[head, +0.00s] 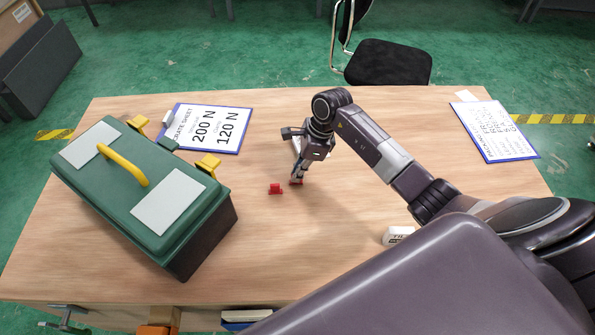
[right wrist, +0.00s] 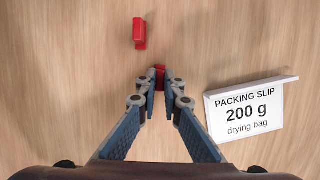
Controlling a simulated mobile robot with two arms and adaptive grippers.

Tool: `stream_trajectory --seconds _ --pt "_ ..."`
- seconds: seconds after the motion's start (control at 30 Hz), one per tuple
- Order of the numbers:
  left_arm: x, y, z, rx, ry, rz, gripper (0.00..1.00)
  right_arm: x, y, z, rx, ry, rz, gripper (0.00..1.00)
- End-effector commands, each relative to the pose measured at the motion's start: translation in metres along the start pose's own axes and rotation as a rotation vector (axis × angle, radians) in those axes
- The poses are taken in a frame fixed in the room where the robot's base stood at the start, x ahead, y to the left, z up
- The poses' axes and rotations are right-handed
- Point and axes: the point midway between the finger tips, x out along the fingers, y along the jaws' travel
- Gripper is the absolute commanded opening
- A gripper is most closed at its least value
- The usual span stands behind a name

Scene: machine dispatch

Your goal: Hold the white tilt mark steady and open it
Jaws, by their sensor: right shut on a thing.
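A small white block with dark lettering (head: 398,235) sits on the table near its front right, beside my right arm. It may be the tilt mark, but the lettering is too small to read surely. My right gripper (head: 297,180) points down at the middle of the table, away from that block. In the right wrist view the right gripper (right wrist: 160,88) is shut on a small red piece (right wrist: 160,71), most of which the fingers hide. A second red piece (head: 275,188) lies just left of it, and shows ahead of the fingers in the wrist view (right wrist: 139,33). My left gripper is not in view.
A green toolbox (head: 120,215) with a yellow handle fills the table's left. A packing slip card (right wrist: 247,108) stands near the right gripper. The front middle is clear.

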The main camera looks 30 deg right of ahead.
Motion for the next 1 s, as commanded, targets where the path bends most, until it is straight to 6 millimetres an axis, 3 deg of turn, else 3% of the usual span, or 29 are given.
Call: stream_trajectory --seconds 0.2,0.23,0.4,0.73,0.87,1.0 --pt "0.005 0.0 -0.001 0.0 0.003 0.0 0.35 0.004 0.0 -0.001 -0.001 0.001 0.0 0.0" --pt "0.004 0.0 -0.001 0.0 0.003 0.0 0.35 0.004 0.0 -0.001 -0.001 0.001 -0.001 0.08" --pt "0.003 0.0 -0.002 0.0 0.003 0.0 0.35 0.003 0.0 -0.001 0.0 0.0 0.0 0.24" --pt "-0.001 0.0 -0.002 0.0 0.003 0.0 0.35 -0.001 0.0 0.001 0.0 -0.001 0.001 0.24" --pt "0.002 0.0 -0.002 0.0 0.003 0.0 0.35 -0.017 -0.003 -0.001 0.0 0.001 -0.006 0.24" --pt "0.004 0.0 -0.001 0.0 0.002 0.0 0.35 -0.047 -0.003 -0.001 -0.002 0.003 -0.007 0.24"
